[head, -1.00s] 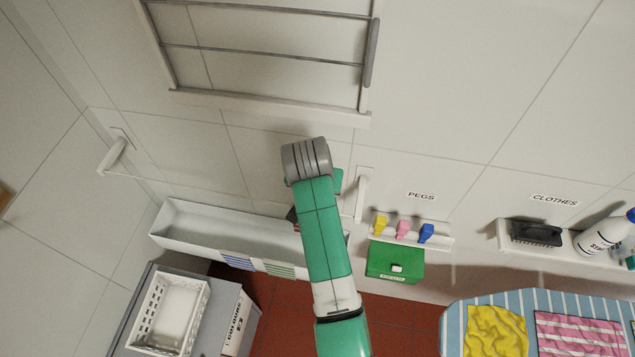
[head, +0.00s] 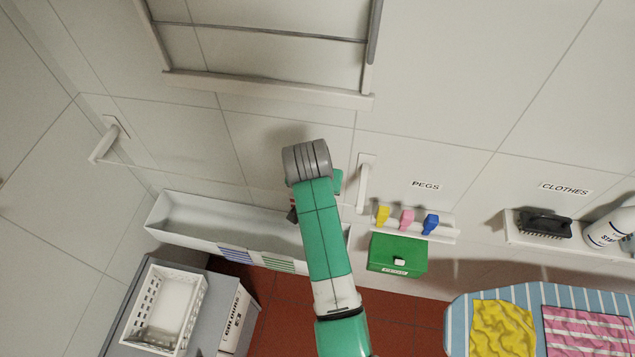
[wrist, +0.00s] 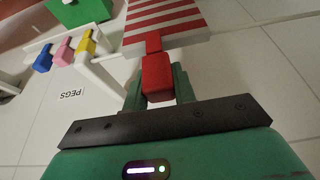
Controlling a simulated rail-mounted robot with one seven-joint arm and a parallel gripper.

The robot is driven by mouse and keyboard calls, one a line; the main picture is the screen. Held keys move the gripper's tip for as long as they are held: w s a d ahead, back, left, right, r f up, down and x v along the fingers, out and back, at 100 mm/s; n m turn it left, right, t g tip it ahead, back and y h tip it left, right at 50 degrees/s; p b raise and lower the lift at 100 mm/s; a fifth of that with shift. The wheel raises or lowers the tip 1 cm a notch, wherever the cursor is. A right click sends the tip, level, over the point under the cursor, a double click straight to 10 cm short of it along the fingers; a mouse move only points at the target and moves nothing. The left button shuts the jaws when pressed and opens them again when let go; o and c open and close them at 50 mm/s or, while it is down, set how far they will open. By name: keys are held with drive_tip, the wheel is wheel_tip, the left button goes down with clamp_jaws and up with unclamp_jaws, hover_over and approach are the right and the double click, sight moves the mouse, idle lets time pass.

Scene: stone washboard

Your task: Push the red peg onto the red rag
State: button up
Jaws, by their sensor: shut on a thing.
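In the wrist view my gripper (wrist: 158,84) is shut on the red peg (wrist: 157,76), held between its green fingers. The peg's narrow far end meets the edge of the red-and-white striped rag (wrist: 165,22). I cannot tell whether the peg's jaws go around the rag's edge or only touch it. The rag runs out of the top of the picture. In the head view my arm hides most of the gripper, the peg and the rag. Only a small red-and-white patch shows left of the arm.
White wall brackets stand left (head: 107,140) and right (head: 363,185); the right one is close to my gripper. A peg shelf (head: 440,233) holds yellow, pink and blue pegs above a green box (head: 397,254). A pale trough (head: 185,228) lies below.

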drive_tip(key=shift+f+b, duration=0.45)
drive_tip(key=shift+f, duration=0.6)
idle(0.5)
drive_tip(key=o, duration=1)
drive_tip(key=shift+r, duration=0.1)
drive_tip(key=v, duration=0.7)
drive_tip(key=shift+s+r, duration=0.2)
drive_tip(key=shift+r, duration=0.1)
